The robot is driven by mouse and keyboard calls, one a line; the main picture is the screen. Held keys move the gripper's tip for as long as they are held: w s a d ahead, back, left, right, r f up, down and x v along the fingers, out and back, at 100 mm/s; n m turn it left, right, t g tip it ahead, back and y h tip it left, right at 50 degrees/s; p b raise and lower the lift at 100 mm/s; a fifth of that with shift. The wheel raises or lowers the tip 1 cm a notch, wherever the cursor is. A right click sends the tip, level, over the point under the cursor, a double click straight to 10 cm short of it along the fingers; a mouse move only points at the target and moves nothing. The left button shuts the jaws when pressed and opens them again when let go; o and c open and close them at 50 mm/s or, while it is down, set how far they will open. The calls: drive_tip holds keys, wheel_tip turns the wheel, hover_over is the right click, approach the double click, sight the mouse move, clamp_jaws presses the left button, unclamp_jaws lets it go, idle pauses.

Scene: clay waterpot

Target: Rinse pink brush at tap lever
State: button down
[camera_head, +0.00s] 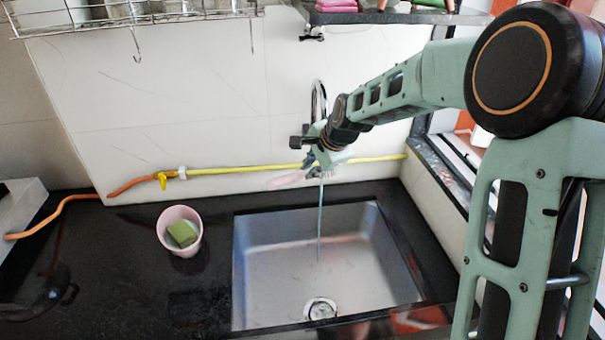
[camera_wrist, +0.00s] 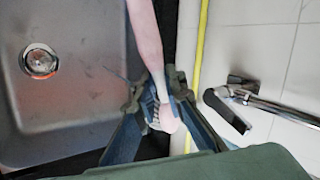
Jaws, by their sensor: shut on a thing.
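My gripper (camera_head: 314,165) is shut on the pink brush (camera_head: 288,180) above the back edge of the sink (camera_head: 275,262). The brush sticks out to the left. In the wrist view my gripper's fingers (camera_wrist: 155,90) close around the brush (camera_wrist: 148,40), with pale bristles showing between them. The chrome tap (camera_head: 320,95) rises behind my gripper, which partly hides it. A thin bluish line (camera_head: 320,222), seemingly water, runs down into the sink beside the brush; I cannot tell whether it touches it. The black tap lever (camera_wrist: 228,110) shows in the wrist view, apart from my fingers.
A pink cup (camera_head: 168,236) with a green sponge (camera_head: 182,234) stands on the black counter (camera_head: 120,235) left of the sink. A yellow pipe (camera_head: 240,170) runs along the back wall. A wire rack (camera_head: 130,20) hangs above. The sink basin looks empty.

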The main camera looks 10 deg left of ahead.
drive_tip(key=s+a+b, duration=0.2)
drive_tip(key=s, duration=0.5)
drive_tip(key=shift+s, duration=0.35)
idle(0.5)
idle(1.0)
drive_tip(key=s+a+r+p, duration=0.1)
drive_tip(key=s+r, duration=0.3)
drive_tip(key=shift+s+a, duration=0.2)
drive_tip(key=shift+s, duration=0.2)
idle(0.6)
